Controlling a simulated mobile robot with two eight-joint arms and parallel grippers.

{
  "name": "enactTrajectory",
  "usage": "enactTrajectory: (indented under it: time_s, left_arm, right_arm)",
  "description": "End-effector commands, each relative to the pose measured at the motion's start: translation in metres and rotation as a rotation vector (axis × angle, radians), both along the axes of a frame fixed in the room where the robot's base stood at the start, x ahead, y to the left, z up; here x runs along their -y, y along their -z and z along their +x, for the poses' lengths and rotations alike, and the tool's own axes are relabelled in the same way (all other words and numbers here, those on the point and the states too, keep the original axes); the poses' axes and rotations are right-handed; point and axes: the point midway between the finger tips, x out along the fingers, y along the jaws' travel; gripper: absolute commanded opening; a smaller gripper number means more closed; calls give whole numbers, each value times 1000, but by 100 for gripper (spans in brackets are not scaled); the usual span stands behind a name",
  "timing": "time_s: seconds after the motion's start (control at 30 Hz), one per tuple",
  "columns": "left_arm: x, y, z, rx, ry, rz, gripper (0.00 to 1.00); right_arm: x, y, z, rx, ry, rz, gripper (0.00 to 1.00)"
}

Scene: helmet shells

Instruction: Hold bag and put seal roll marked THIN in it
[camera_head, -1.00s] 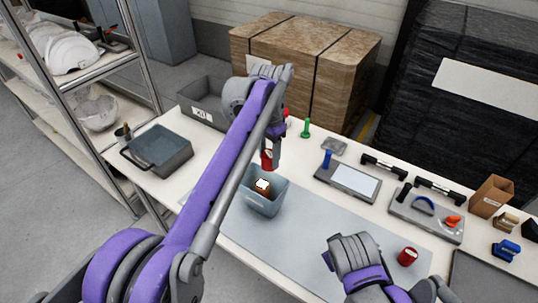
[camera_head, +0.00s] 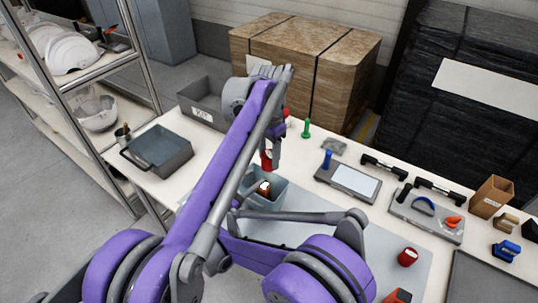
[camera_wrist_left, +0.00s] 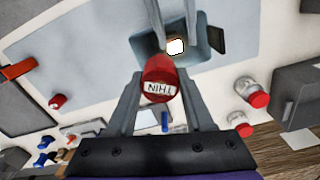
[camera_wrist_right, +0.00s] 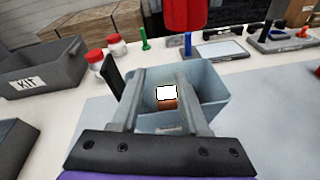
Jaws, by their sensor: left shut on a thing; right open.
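The seal roll marked THIN (camera_wrist_left: 160,85) is a red cylinder with a white end label. My left gripper (camera_wrist_left: 160,76) is shut on it. In the head view the roll (camera_head: 266,160) hangs just above the bag (camera_head: 276,187), an open-topped grey-blue container. The roll's lower end also shows at the top of the right wrist view (camera_wrist_right: 190,12). An orange-brown item with a white top (camera_wrist_right: 166,98) stands inside the bag. My right gripper (camera_wrist_right: 162,78) is open at the bag's near side, its fingers pointing toward it. Whether they touch the wall I cannot tell.
A second red cylinder (camera_head: 407,257) stands on the grey mat at the right. A grey KIT bin (camera_head: 203,113) and a dark tray (camera_head: 160,150) lie to the left. A flat device with a screen (camera_head: 350,180) and handles lie behind the mat.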

Motion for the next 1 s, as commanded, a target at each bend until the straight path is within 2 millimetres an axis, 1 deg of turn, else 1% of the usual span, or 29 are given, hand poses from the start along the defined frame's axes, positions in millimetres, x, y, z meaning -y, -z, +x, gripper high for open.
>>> enactTrajectory:
  time_s: [0.03,0.1,0.2,0.3,0.37,0.47,0.57,1.0]
  left_arm:
    - [0,0,0,0,0,0,0]
    - [0,0,0,0,0,0,0]
    - [0,0,0,0,0,0,0]
    - [0,0,0,0,0,0,0]
    - [0,0,0,0,0,0,0]
    - [0,0,0,0,0,0,0]
    - [0,0,0,0,0,0,0]
    - [0,0,0,0,0,0,0]
  right_arm:
    - [-21,3,0,6,-28,-64,45]
    - [-41,4,-1,14,-53,-151,45]
    - [-63,5,-5,26,-75,-244,45]
    - [-77,6,-8,33,-88,-302,45]
    - [-81,6,-9,38,-90,-320,45]
    - [-82,6,-7,38,-91,-334,45]
    - [-77,6,-2,38,-90,-335,45]
    - [-46,6,40,38,-90,-332,45]
